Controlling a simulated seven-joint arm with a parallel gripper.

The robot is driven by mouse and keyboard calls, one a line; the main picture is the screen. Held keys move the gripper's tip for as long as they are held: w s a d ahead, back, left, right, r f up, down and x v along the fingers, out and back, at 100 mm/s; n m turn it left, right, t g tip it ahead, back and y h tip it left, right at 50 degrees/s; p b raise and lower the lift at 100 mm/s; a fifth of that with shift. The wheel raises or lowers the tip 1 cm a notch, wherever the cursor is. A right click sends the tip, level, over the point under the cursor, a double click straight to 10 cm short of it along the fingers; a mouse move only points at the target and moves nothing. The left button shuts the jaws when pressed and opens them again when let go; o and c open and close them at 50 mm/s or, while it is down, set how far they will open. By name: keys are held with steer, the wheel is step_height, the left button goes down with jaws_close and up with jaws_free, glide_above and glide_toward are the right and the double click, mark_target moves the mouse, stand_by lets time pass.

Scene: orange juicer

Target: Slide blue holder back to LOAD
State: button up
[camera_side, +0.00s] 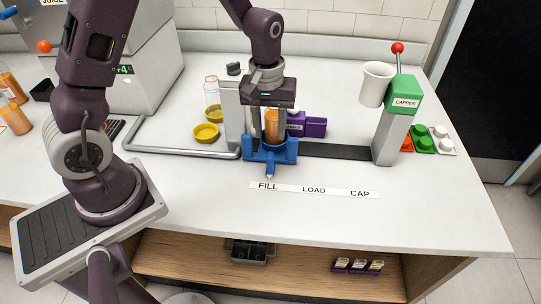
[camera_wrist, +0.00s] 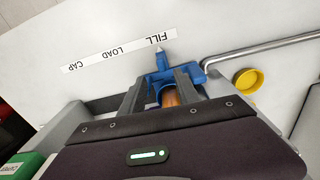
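The blue holder (camera_side: 270,152) sits on the dark track, its pointer at the FILL end of the label strip (camera_side: 314,190). An orange juice bottle (camera_side: 271,122) stands upright in it. My gripper (camera_side: 270,132) points down over the holder, its two fingers on either side of the bottle. The fingers look apart, with no firm grip visible. In the wrist view the blue holder (camera_wrist: 160,76) and part of the bottle (camera_wrist: 170,98) show between the fingers (camera_wrist: 160,92). The lower fingertips are partly hidden, so I cannot tell whether they touch the holder.
The dark track (camera_side: 335,151) runs right, clear, to the grey post of the green capper (camera_side: 403,95). The grey dispenser column (camera_side: 232,115) stands close left of the holder. A metal rail (camera_side: 180,150), yellow bowls (camera_side: 206,132) and purple boxes (camera_side: 315,127) are nearby.

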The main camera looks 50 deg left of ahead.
mark_target(271, 155)
steer(key=shift+n, duration=0.3)
steer(key=f, duration=1)
steer(key=shift+w+a+f, duration=0.15)
steer(key=shift+w, duration=0.05)
jaws_close()
stand_by(0.6)
